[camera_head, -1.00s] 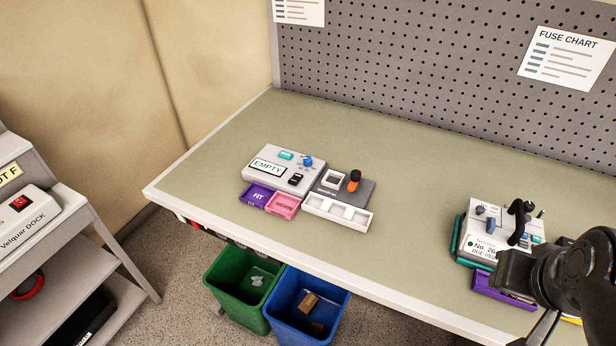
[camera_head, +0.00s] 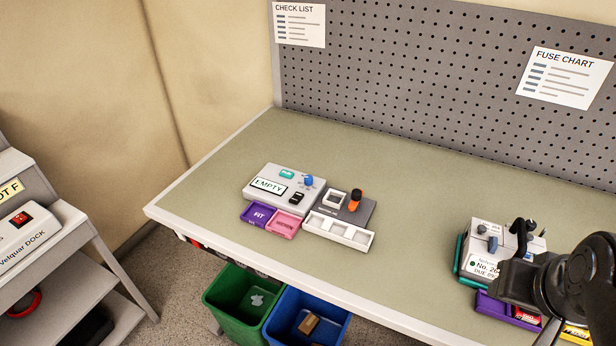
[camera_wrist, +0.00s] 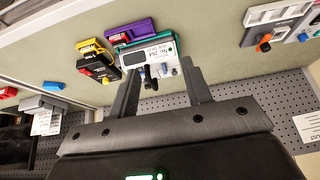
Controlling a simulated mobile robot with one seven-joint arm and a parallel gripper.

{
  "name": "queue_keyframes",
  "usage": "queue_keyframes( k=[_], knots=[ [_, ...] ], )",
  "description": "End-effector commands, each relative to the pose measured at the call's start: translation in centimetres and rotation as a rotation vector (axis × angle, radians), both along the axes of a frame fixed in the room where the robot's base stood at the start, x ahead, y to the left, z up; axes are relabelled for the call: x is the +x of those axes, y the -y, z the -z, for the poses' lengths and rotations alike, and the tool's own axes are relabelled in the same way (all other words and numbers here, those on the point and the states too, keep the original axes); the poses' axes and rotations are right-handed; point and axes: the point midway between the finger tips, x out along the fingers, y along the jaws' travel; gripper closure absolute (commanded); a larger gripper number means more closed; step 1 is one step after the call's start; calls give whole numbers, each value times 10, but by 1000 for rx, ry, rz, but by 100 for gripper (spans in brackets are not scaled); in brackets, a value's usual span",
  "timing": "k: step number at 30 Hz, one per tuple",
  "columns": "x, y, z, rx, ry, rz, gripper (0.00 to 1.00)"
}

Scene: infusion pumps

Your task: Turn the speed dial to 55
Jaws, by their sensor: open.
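A white pump (camera_head: 478,262) with a "No. 26…" label sits in a teal-edged holder at the right of the bench. A blue-grey knob (camera_head: 493,244) and a smaller grey knob stand on its top; I cannot read any dial scale. My gripper (camera_head: 524,230) is at the pump's right side and hides part of it. In the wrist view my gripper (camera_wrist: 160,70) is open and empty, its fingers reaching to either side of the pump (camera_wrist: 150,55). A small blue-grey knob (camera_wrist: 175,71) shows between the fingers. Contact cannot be told.
A purple tray (camera_head: 488,304) lies in front of the pump. A grey tester marked EMPTY (camera_head: 285,182) and a fuse block with an orange knob (camera_head: 356,199) stand mid-bench. Green (camera_head: 227,304) and blue (camera_head: 287,309) bins are below. The pegboard (camera_head: 430,80) rises behind.

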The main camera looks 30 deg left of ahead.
Motion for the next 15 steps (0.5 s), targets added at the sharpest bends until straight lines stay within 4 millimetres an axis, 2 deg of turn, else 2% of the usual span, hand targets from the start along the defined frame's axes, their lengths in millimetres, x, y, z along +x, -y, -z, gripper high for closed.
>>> queue_keyframes(
  k=[8, 15],
  knots=[
    [76, -44, -28, 22, -39, -44, 55],
    [147, -108, -37, 29, -68, -76, 55]
  ],
)
